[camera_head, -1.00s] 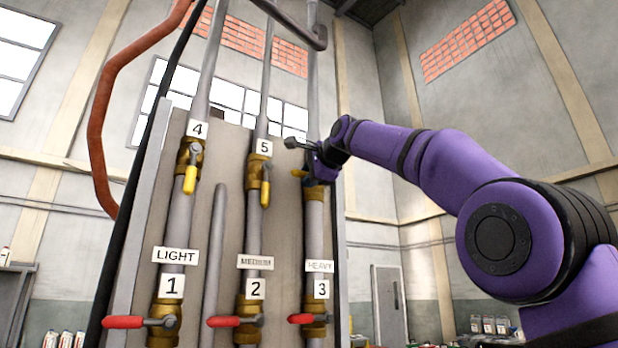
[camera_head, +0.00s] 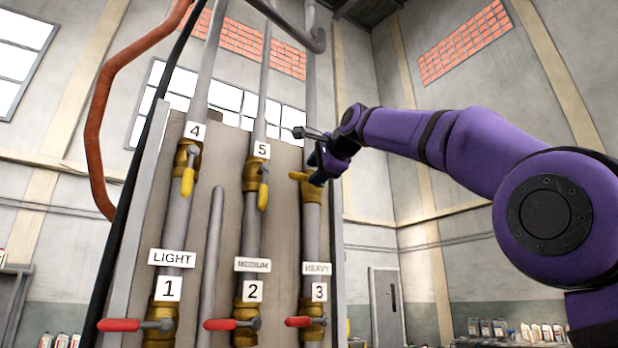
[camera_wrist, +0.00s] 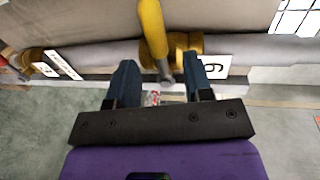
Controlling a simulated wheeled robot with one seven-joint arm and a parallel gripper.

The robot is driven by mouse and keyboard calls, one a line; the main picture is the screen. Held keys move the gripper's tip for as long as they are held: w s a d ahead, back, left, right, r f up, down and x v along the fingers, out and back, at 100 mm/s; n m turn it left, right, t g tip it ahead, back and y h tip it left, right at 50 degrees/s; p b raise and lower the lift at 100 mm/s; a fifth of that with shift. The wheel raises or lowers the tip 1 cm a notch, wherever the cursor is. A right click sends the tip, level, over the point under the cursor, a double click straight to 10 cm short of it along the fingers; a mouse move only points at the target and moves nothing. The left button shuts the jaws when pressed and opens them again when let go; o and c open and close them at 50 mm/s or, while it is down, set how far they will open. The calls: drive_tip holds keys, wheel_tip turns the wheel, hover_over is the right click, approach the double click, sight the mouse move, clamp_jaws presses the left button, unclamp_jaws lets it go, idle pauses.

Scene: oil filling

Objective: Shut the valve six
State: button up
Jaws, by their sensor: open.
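Valve six is a brass valve with a yellow lever on the right-hand pipe. In the head view its lever (camera_head: 299,175) points left, across the upright pipe. In the wrist view the lever (camera_wrist: 152,28) also lies across the pipe, with its pivot end low between my fingers. The label 6 (camera_wrist: 213,67) shows beside the right finger. My gripper (camera_wrist: 160,66) is open, one finger on each side of the pivot, with gaps to both. In the head view my gripper (camera_head: 312,150) is at the valve's upper right, partly covering it.
Valve 4 (camera_head: 188,180) and valve 5 (camera_head: 264,192) have yellow levers hanging down along their pipes. Red levers of valves 1 (camera_head: 120,325), 2 (camera_head: 220,324) and 3 (camera_head: 298,322) point left below. A board (camera_head: 230,170) stands behind the pipes. Open room lies to the right.

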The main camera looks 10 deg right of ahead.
drive_tip(key=v, duration=0.6)
drive_tip(key=shift+s, duration=0.15)
idle(0.3)
drive_tip(key=s+d+f+n+g+h, duration=0.1)
drive_tip(key=s+d+f+n+g, duration=0.2)
drive_tip(key=s+f, duration=0.7)
drive_tip(key=s+d+f+n+g+h, duration=0.2)
drive_tip(key=s+f+n, duration=0.4)
drive_tip(key=f, duration=2)
drive_tip(key=s+d+f+n+g+h, duration=0.1)
drive_tip(key=s+d+f+n+g, duration=0.3)
drive_tip(key=s+f, duration=1)
wheel_tip(320, 180, down, 4)
drive_tip(key=shift+s+f+n+g+h, duration=0.3)
drive_tip(key=shift+n+h, duration=0.1)
drive_tip(key=shift+n, duration=0.4)
